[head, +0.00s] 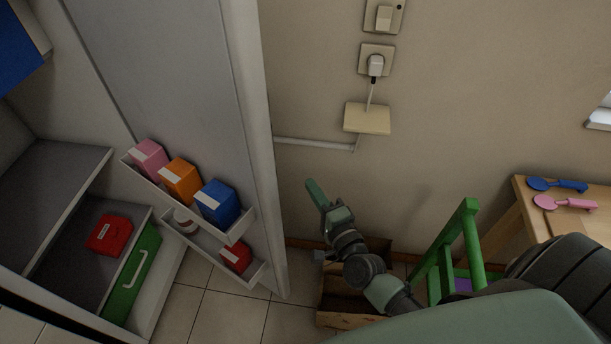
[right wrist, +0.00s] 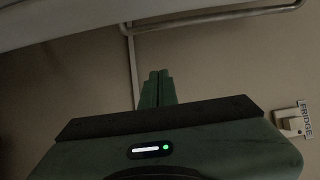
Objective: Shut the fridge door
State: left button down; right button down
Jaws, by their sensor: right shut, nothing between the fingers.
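The fridge door (head: 200,75) stands wide open in the head view, its inner side with two door racks facing left. The fridge interior with grey shelves (head: 60,185) shows at the left. My right gripper (head: 313,184) is shut and empty, to the right of the door's edge, on the door's outer side and near the wall. In the right wrist view its closed fingers (right wrist: 157,88) point toward the wall, and a pale band, perhaps the door, crosses the top. I cannot tell whether the gripper touches the door. My left gripper is not in view.
The door racks hold pink, orange and blue cartons (head: 217,203). A red box (head: 108,235) and a green drawer (head: 132,275) are in the fridge. A plugged socket (head: 376,60) is on the wall.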

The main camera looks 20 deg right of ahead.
jog(key=w+a+p, duration=0.2)
jog(key=w+a, duration=0.2)
jog(key=w, duration=0.4)
jog(key=shift+w+p, duration=0.25)
jog(key=shift+p, duration=0.05)
